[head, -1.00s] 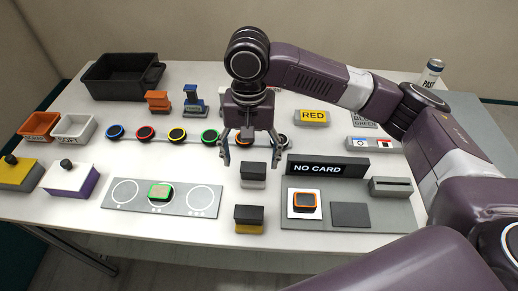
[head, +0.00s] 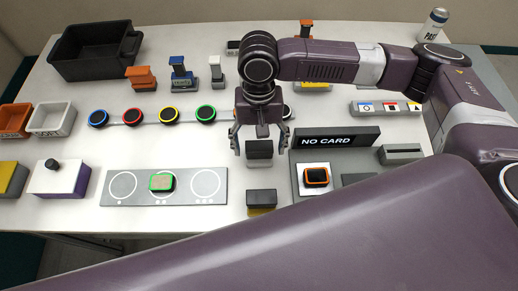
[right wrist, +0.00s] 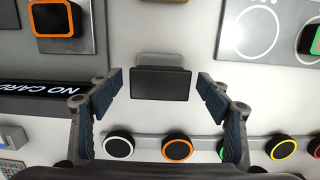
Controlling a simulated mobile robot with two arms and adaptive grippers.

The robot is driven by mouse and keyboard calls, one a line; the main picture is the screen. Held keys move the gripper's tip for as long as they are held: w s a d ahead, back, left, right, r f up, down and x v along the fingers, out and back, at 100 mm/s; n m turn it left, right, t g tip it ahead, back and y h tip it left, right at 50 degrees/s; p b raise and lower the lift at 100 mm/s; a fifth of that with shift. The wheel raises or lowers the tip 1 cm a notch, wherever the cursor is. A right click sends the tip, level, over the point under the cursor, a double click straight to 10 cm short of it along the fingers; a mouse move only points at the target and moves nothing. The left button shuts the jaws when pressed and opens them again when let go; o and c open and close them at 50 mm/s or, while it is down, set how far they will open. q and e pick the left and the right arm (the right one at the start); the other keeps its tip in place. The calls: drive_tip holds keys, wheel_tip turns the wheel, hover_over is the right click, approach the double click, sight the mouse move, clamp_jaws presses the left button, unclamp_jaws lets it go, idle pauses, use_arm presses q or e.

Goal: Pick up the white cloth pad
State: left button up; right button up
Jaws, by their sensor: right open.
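A small block with a black top and a pale lower part, which I take for the white cloth pad (head: 259,155), stands on the white table left of the NO CARD sign. In the right wrist view, its black top (right wrist: 160,83) shows between the fingers, with a pale edge (right wrist: 160,59) beyond it. My right gripper (head: 259,142) is open, pointing down, with one finger on each side of the pad. The right wrist view shows gaps between both fingertips (right wrist: 161,92) and the pad. My left gripper is not in view.
A similar block with a yellow lower part (head: 261,199) stands just in front. The NO CARD sign (head: 338,139) and its grey board are close on the right. A grey plate with circles (head: 207,187) lies on the left. Coloured round discs (head: 167,115) line up behind.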

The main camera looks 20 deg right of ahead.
sight(259, 146)
drive_tip(key=shift+f, duration=0.2)
drive_tip(key=c, duration=1.3)
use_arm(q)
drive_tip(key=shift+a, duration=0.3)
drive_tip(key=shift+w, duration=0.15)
use_arm(e)
drive_tip(key=shift+r, duration=0.1)
drive_tip(key=shift+r, duration=0.6)
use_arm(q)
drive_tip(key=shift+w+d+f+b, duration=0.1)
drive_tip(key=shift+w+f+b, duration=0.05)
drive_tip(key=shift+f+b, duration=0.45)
use_arm(e)
wheel_tip(259, 146, up, 19)
drive_tip(key=shift+f, duration=0.15)
